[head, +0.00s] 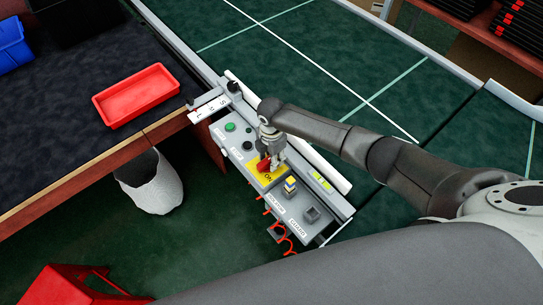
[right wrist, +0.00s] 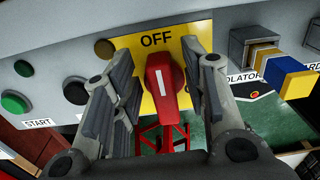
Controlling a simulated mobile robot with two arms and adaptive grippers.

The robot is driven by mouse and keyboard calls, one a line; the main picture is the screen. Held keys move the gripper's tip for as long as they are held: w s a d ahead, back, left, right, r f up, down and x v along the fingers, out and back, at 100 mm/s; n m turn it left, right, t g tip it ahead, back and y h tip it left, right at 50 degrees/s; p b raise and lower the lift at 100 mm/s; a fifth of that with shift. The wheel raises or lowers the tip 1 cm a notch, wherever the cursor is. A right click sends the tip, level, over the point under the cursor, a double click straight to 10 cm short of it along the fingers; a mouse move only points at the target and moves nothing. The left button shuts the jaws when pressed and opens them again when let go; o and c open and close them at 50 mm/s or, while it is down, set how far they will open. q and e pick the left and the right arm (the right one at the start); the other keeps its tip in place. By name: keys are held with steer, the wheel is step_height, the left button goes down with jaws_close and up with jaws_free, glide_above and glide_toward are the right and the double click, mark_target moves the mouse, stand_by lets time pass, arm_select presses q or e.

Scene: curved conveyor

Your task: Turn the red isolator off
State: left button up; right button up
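The red isolator handle (right wrist: 162,88) sits on a yellow plate (right wrist: 185,45) on the grey control panel. In the right wrist view the white line on the handle is near vertical, its upper end toward the word OFF. My right gripper (right wrist: 158,50) is open, with one finger on each side of the handle and narrow gaps showing. It also shows in the head view (head: 270,160), partly covering the handle. My left gripper is not in view.
A green button (right wrist: 14,102) and a dark button (right wrist: 75,90) are left of the plate. A blue and yellow block (right wrist: 290,78) juts out on the right. A red tray (head: 136,96) lies on the dark table; the green conveyor (head: 330,60) runs behind the panel.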

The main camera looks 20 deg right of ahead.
step_height(320, 180, up, 12)
stand_by(0.7)
stand_by(0.5)
